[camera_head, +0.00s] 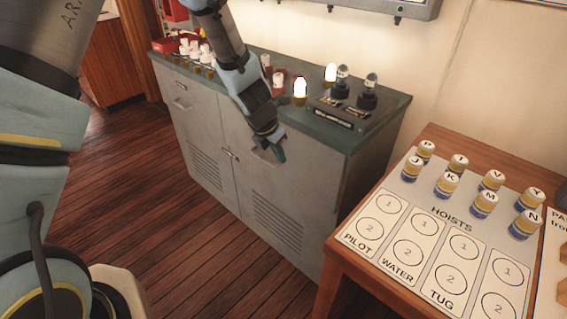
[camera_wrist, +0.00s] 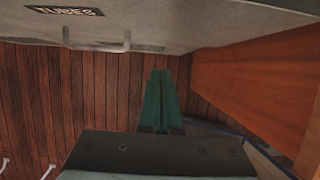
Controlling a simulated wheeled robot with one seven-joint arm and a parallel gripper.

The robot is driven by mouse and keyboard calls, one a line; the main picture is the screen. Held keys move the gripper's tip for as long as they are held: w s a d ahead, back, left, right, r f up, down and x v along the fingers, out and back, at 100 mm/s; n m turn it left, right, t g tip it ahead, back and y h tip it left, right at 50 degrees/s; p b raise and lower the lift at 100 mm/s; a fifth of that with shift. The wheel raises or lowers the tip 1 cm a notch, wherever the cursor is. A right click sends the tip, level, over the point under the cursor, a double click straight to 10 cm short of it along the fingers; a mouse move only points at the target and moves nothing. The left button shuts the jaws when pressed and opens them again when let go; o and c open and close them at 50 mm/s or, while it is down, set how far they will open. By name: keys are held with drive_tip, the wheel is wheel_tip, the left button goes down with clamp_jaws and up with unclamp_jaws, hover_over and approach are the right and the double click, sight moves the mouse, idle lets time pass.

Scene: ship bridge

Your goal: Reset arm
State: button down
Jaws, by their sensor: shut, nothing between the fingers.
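My gripper (camera_head: 281,154) hangs in front of the grey metal cabinet (camera_head: 205,128), below its green top edge, in the head view. In the wrist view my gripper's green fingers (camera_wrist: 161,84) lie together, with nothing between them. The fingers point down toward the wooden floor (camera_wrist: 95,80). The cabinet front with a handle and a label runs along the top of the wrist view. My arm (camera_head: 228,50) reaches down from the top of the head view, across the cabinet top.
On the cabinet stand a dark base with two knobs (camera_head: 345,108), lit bulbs (camera_head: 300,90) and a rack of white-topped pieces (camera_head: 196,54). At right, a wooden table (camera_head: 345,262) holds a HOISTS board (camera_head: 450,212) with several labelled cylinders. The floor (camera_head: 190,232) in front is clear.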

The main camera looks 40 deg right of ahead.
drive_tip(key=w+a+r+m, duration=0.2)
drive_tip(key=a+r+m, duration=0.2)
drive_tip(key=a, duration=0.4)
drive_tip(key=w+a+r+m+y, duration=0.1)
drive_tip(key=w+a+r+m, duration=0.25)
drive_tip(key=a, duration=0.35)
drive_tip(key=w+a+r+m, duration=0.2)
drive_tip(key=a+r+m, duration=0.15)
drive_tip(key=a, duration=0.45)
drive_tip(key=s+a+r+m+y, duration=0.1)
drive_tip(key=a+m, duration=0.4)
drive_tip(key=a, duration=0.5)
drive_tip(key=s+a+r+m+y, duration=0.2)
drive_tip(key=s+a+r+m, duration=0.1)
drive_tip(key=a, duration=0.7)
drive_tip(key=shift+s+a+r+m+t, duration=0.2)
drive_tip(key=shift+s+r+m+t, duration=0.3)
drive_tip(key=shift+m, duration=0.7)
drive_tip(key=shift+f, duration=0.1)
